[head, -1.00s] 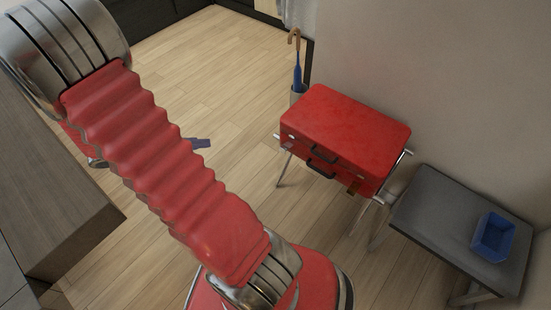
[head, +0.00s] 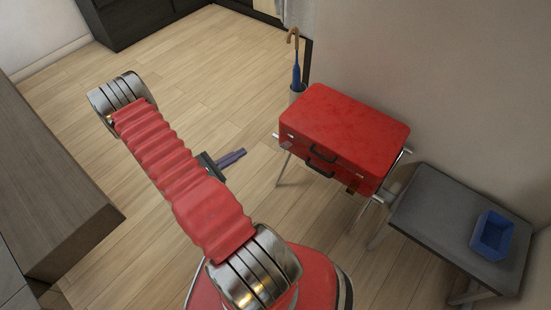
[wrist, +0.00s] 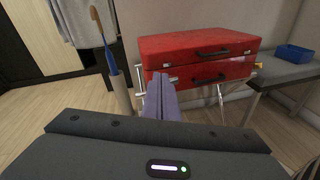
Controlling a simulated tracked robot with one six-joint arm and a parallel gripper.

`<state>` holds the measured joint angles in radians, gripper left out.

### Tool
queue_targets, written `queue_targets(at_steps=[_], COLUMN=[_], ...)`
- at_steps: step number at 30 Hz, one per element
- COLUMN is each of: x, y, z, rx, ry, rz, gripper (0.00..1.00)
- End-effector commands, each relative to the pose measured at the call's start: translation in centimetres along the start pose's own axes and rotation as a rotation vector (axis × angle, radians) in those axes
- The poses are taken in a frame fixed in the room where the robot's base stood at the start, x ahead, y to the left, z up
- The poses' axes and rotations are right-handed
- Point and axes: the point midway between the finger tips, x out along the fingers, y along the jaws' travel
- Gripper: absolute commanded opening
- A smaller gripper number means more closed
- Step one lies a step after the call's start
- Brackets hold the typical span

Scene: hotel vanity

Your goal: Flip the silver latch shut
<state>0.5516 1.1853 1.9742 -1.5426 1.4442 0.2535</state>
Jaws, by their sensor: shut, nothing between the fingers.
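A red suitcase (head: 345,130) lies flat on a metal-legged stand, its lid down. It also shows in the wrist view (wrist: 195,48), front toward me, with dark handles. A small silver fitting, seemingly the silver latch (head: 291,135), sits at the left of its front; its position is too small to tell.
An umbrella (head: 296,65) stands in a holder (head: 297,94) left of the suitcase, by the wall. A grey bench (head: 425,205) with a blue tray (head: 492,235) stands to the right. A wooden cabinet (head: 45,190) is at the left. The floor between is clear.

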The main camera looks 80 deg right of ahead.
Motion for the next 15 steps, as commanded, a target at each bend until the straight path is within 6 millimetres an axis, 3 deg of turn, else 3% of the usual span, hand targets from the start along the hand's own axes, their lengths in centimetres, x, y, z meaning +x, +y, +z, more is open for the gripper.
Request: queue_targets(at_steps=[15], x=[4.9], y=[-7.6], z=[-10.8], rx=[-0.222], ry=[-0.009], rz=[0.164], gripper=[0.0])
